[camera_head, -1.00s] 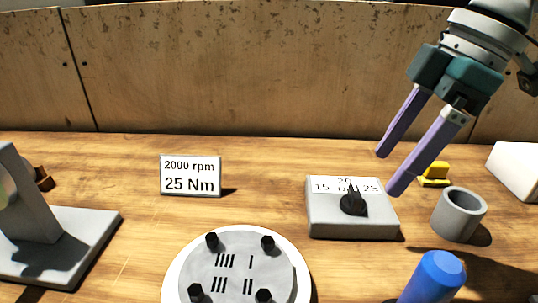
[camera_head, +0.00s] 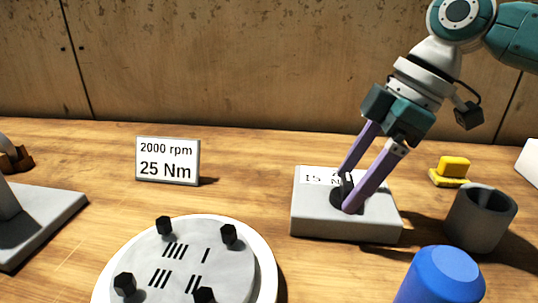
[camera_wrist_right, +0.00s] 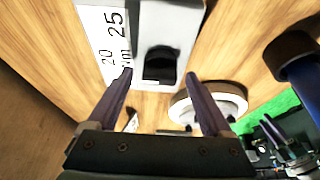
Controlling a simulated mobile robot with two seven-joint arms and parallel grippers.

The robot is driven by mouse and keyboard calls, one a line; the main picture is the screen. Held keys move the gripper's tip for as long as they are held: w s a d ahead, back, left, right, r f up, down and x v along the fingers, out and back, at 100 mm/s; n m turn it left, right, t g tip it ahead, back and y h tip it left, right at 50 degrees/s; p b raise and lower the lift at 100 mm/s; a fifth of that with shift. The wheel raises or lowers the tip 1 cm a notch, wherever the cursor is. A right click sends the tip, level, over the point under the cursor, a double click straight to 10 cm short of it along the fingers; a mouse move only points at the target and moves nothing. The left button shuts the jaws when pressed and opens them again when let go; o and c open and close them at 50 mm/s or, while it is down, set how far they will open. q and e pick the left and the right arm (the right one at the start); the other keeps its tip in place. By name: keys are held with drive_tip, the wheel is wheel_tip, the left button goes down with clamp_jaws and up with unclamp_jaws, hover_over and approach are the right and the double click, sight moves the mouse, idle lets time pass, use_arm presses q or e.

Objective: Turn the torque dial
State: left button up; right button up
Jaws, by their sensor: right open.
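The torque dial (camera_head: 345,188) is a black knob on top of a light grey box (camera_head: 345,226) with a white number label, right of centre in the head view. My right gripper (camera_head: 347,192) points down at it, open, with one purple finger on each side of the knob. In the right wrist view the black knob (camera_wrist_right: 160,66) lies between the fingertips; whether they touch it I cannot tell. The fingers and knob hide part of the label. A sign (camera_head: 167,160) reads 2000 rpm, 25 Nm.
A grey cup (camera_head: 480,220) and a yellow object (camera_head: 451,171) stand right of the box. A blue cylinder (camera_head: 440,278) stands in front. A round plate with black bolts (camera_head: 190,262) is front left. Bare wood lies between sign and box.

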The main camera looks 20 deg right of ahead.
drive_tip(key=shift+f, duration=0.1)
drive_tip(key=c, duration=0.4)
clamp_jaws()
drive_tip(key=shift+r+m+p, duration=0.2)
drive_tip(key=shift+m+p, duration=0.1)
drive_tip(key=shift+p, duration=0.4)
drive_tip(key=m+p, duration=0.2)
drive_tip(key=p, duration=0.1)
drive_tip(key=m+t+h+p, duration=0.1)
drive_tip(key=m+p, duration=0.1)
drive_tip(key=p, duration=0.2)
drive_tip(key=m+h+p, duration=0.1)
drive_tip(key=m+p, duration=0.1)
drive_tip(key=p, duration=0.2)
drive_tip(key=shift+s+a+r+t, duration=0.1)
drive_tip(key=shift+a+r+t, duration=0.05)
drive_tip(key=shift+a+t, duration=0.15)
drive_tip(key=shift+f+m+h+p, duration=0.25)
drive_tip(key=shift+m+h+p, duration=0.15)
drive_tip(key=shift+m+p, duration=0.95)
drive_tip(key=shift+o, duration=2)
unclamp_jaws()
drive_tip(key=shift+d+f, duration=0.1)
